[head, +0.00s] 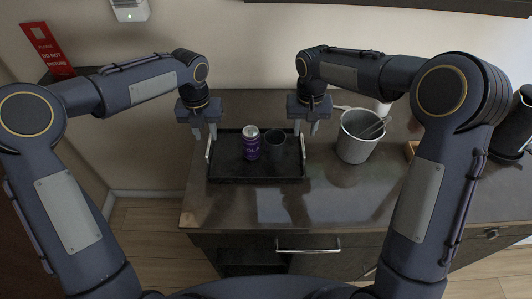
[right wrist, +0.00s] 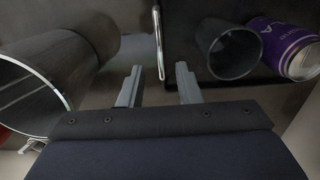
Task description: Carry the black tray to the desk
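The black tray (head: 228,173) lies on the dark counter, with a silver handle at its left end (head: 208,149) and another at its right end (head: 303,146). A purple can (head: 251,146) and a dark cup (head: 275,146) stand upright on it. My left gripper (head: 205,133) points down just above the left handle, its fingers apart. My right gripper (head: 307,129) points down at the right handle. In the right wrist view, its open fingers (right wrist: 158,84) are on either side of the line of the handle (right wrist: 158,42), with a visible gap and nothing gripped.
A metal ice bucket (head: 352,148) with tongs stands close to the right of my right gripper. A black kettle (head: 512,130) is at the far right. The counter (head: 330,200) in front of the tray is clear. A red sign (head: 45,46) is at the back left.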

